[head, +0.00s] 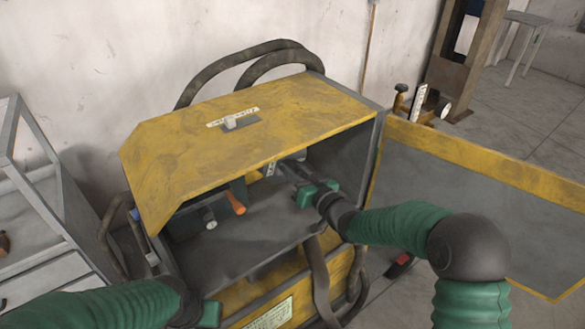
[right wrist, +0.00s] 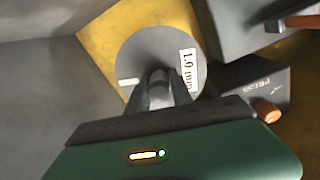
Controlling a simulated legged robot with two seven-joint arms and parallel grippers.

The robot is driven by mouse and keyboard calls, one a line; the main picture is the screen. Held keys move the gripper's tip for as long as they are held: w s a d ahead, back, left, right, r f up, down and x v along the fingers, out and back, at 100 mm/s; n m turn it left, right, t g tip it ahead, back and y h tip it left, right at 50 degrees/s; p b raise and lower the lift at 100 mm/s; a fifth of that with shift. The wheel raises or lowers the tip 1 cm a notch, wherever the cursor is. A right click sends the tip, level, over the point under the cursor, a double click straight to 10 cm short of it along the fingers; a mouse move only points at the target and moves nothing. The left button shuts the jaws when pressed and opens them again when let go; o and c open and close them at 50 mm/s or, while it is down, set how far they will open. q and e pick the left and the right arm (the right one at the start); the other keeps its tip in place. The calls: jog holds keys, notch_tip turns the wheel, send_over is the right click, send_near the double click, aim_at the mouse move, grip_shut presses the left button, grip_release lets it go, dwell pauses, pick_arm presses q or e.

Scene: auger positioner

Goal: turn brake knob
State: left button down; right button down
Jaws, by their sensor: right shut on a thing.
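A round grey dial (right wrist: 143,52) with a white "1.0 mm" label and a white mark sits on a yellow panel in the right wrist view. My right gripper (right wrist: 157,88) is shut at the dial's centre, on a knob that its fingers mostly hide. In the head view my right gripper (head: 287,168) reaches under the yellow hood into the machine, and the dial is largely hidden there. My left gripper (head: 209,313) shows only in part at the bottom edge, outside the machine; its fingers are not visible.
The yellow hood (head: 215,140) covers the work space from above. An orange-tipped lever (head: 235,203) and a grey knob (head: 210,218) are left of my right gripper. Dark hoses (head: 318,280) hang in front.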

jog(key=shift+f, duration=0.3)
jog(key=c, duration=1.5)
grip_release()
jog(key=o, duration=0.4)
jog(key=shift+r, duration=0.1)
jog(key=shift+c, duration=0.2)
jog(key=shift+r, duration=0.1)
jog(key=shift+d, duration=0.1)
jog(key=b+v, duration=0.1)
jog(key=v, duration=1.5)
jog(key=shift+s+d, duration=0.15)
jog(key=shift+s, duration=0.25)
